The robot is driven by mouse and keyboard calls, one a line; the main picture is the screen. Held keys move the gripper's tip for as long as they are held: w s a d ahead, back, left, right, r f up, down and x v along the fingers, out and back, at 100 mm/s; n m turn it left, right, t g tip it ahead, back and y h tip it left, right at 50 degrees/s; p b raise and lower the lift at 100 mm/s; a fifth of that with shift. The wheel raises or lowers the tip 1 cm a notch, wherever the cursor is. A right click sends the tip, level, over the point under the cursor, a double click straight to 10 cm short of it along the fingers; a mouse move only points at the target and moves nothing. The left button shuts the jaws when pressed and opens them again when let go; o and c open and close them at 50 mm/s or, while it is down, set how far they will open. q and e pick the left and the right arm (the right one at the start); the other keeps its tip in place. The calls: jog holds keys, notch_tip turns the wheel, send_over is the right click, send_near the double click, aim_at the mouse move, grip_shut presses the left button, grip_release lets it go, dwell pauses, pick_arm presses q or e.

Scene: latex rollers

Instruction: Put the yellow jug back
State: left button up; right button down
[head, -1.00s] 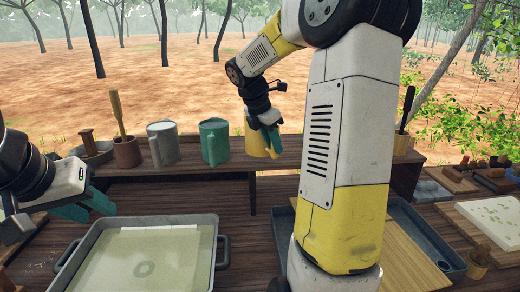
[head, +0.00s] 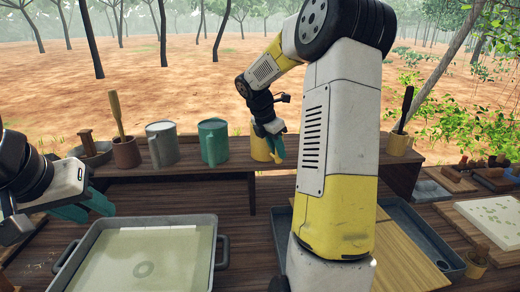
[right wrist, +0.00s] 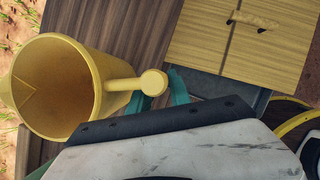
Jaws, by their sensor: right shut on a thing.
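The yellow jug (head: 259,149) is at the shelf, right of the green jug (head: 213,142) and partly hidden by my right gripper (head: 276,146). In the right wrist view, the jug (right wrist: 75,88) shows its open mouth toward the left. Its handle runs to the teal fingers of my right gripper (right wrist: 165,88), which is shut on it. The jug looks upright in the head view; I cannot tell whether its base touches the shelf. My left gripper (head: 84,208) is at the left, away from the jugs, with its fingers apart and empty.
A grey jug (head: 162,144) stands left of the green one on the wooden shelf (head: 185,168). Pots with tools stand at both ends. A grey tray of pale liquid (head: 215,232) is below. A wooden board (head: 400,250) lies over another tray at right.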

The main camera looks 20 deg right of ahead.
jog(key=c, duration=1.2)
grip_release()
jog(key=v, duration=1.1)
jog(key=s+a+r+m+t+y, duration=0.1)
jog(key=s+a+r+m, duration=0.1)
jog(key=s+a+m, duration=0.3)
jog(key=shift+s+a+f+m+t+y, duration=0.85)
jog(key=shift+s+a+m, duration=0.6)
jog(key=shift+s+m, duration=1.5)
jog(key=shift+s+a+f+m+t+y, duration=0.4)
jog(key=shift+s+a+f+m+y, duration=0.45)
jog(key=shift+s+a+m, duration=1.9)
jog(key=shift+s+a+f+m+t+y, duration=0.2)
jog(key=shift+s+f+m+t+y, duration=0.7)
jog(key=shift+s+m, duration=2.25)
jog(key=shift+s+r+n+g, duration=0.15)
jog(key=shift+s+n, duration=0.3)
jog(key=shift+n, duration=0.05)
jog(key=shift+s+r+n+g, duration=0.1)
jog(key=shift+s+r+n, duration=0.05)
jog(key=shift+s+n, duration=0.35)
